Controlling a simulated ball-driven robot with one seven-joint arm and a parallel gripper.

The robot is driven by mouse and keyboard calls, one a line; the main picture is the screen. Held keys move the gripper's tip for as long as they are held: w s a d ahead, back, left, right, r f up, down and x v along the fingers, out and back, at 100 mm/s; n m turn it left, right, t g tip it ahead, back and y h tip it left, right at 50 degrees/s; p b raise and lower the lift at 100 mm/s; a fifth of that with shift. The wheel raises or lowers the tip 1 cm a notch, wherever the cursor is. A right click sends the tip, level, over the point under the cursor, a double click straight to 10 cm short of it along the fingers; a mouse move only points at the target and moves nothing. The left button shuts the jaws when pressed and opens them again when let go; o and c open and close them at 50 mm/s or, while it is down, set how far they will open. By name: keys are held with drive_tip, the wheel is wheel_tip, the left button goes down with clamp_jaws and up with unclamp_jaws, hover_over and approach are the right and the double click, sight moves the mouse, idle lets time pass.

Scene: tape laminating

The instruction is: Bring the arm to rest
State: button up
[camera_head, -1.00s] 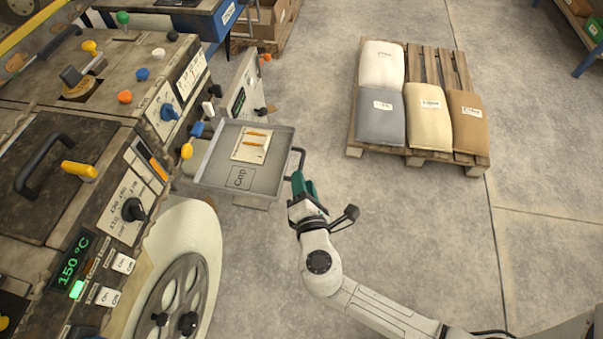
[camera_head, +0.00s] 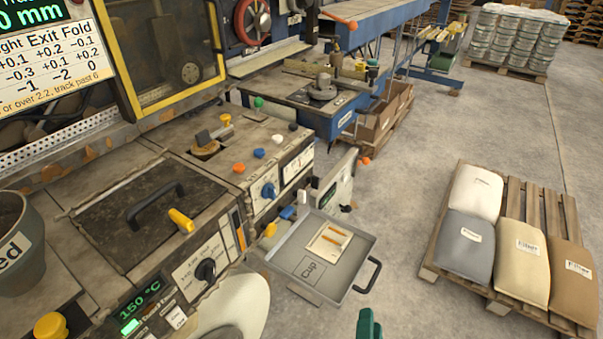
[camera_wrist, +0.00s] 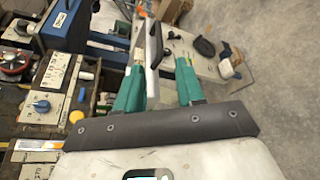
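In the wrist view, the two green fingers of my gripper (camera_wrist: 158,82) stand apart. A pale, dark-edged bar (camera_wrist: 153,45) shows between and beyond them; I cannot tell that they touch it. The grey tray labelled "Cup" (camera_head: 345,277) sits by the machine, with a cream card (camera_head: 328,240) bearing orange strips in it.
The machine (camera_head: 120,210) with knobs and a 150 °C display fills the left. A pallet (camera_head: 455,277) with several filled bags stands at the right. A blue-framed bench (camera_head: 345,112) and a cardboard box (camera_head: 383,112) are behind. Bare floor (camera_head: 405,190) lies between tray and pallet.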

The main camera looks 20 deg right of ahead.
drive_tip(key=s+d+f+m+g, duration=0.3)
drive_tip(key=s+d+m+g, duration=0.3)
drive_tip(key=d+m+g, duration=0.35)
drive_tip(key=s+a+f+m+g+y, duration=0.2)
drive_tip(key=s+a+m+y, duration=0.2)
drive_tip(key=s+m+y, duration=0.3)
drive_tip(key=shift+s+a+f+m+y, duration=0.15)
drive_tip(key=shift+a+m+y, duration=0.25)
drive_tip(key=shift+m+y, duration=0.35)
idle(1.0)
